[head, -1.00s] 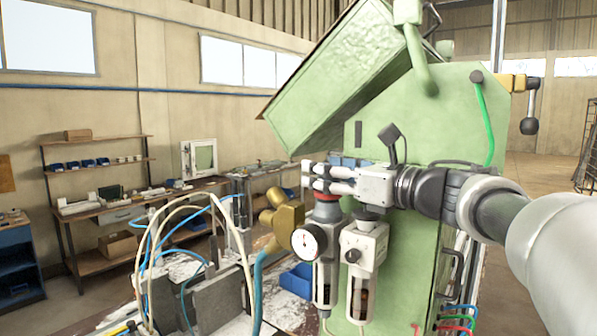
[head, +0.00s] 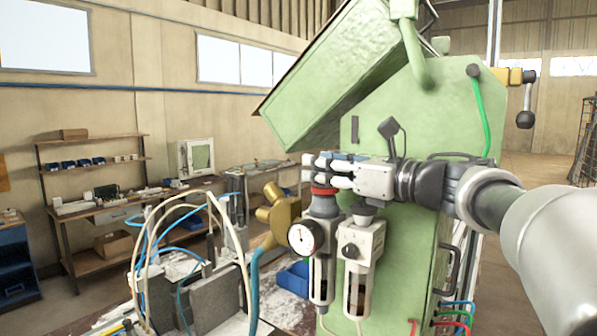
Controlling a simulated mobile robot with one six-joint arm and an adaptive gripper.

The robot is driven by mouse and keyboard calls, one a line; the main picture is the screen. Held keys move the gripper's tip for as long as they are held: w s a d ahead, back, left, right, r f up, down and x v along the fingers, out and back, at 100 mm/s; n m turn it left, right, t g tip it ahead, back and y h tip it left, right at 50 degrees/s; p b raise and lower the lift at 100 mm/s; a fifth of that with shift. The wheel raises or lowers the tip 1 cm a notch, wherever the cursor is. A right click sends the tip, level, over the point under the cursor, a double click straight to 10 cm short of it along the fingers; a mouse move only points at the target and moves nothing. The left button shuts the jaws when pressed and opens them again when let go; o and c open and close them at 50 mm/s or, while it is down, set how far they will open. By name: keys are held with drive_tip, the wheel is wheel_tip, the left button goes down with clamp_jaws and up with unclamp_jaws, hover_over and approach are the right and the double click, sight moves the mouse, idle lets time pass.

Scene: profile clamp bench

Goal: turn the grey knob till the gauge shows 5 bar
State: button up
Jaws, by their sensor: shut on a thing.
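The pressure regulator (head: 322,208) stands at the green machine's front face, with a red ring (head: 322,191) near its top. A round white gauge (head: 303,237) with a dark rim is on its front. The gauge has a dark needle, but its scale is too small to read. My gripper (head: 314,170) reaches in level from the right at the regulator's top, just above the red ring. Its pale fingers are shut on the grey knob, which they almost wholly hide in the head view.
A second unit (head: 360,247) with a dark knob hangs close to the right of the regulator, under my gripper. Looped hoses (head: 150,250) and grey blocks are at the lower left. The green machine (head: 425,130) rises behind my gripper.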

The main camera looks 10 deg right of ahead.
drive_tip(key=o, duration=1.1)
drive_tip(key=shift+s+d, duration=0.1)
drive_tip(key=v, duration=1.1)
drive_tip(key=shift+s+d, duration=0.25)
drive_tip(key=shift+s, duration=0.1)
